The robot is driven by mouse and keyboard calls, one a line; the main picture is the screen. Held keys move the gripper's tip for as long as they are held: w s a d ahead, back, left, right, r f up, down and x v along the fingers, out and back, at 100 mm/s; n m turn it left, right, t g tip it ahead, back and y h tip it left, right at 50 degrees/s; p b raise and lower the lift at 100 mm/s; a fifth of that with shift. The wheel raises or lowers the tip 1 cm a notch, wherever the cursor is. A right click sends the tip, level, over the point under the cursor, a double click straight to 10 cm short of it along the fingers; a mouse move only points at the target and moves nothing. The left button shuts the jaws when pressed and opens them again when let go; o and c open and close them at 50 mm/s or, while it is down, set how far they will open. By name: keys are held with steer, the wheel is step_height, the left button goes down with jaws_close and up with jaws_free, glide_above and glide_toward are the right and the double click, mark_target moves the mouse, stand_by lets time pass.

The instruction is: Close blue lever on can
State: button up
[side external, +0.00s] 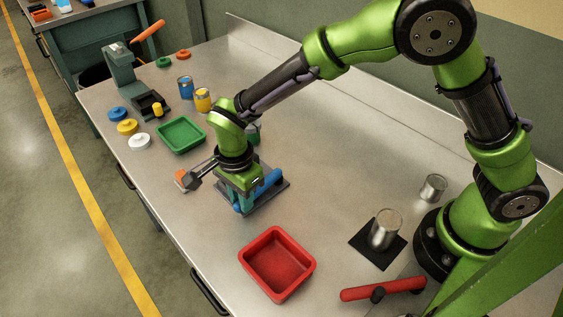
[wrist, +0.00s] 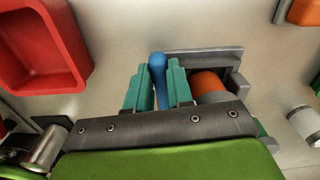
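The dark-based fixture stands mid-table in the side view (side external: 281,189) and has a grey frame in the wrist view (wrist: 215,52). The blue lever (wrist: 157,66) points up the wrist picture, between my teal fingers. Blue parts also show under my gripper in the side view, partly hidden by it. An orange cylinder (wrist: 208,84), perhaps the can, lies in the frame to the right of the lever. My gripper (wrist: 157,85) is low over the fixture with one finger on each side of the lever. I cannot tell whether both fingers touch it.
A red tray (side external: 277,265) stands in front of the fixture, and a green tray (side external: 181,135) behind it to the left. A metal can (side external: 384,230) stands on a black mat, right. A red-handled object (side external: 382,290) lies near the front.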

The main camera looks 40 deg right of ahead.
steer(key=o, duration=0.4)
step_height(320, 180, up, 17)
stand_by(0.5)
stand_by(0.5)
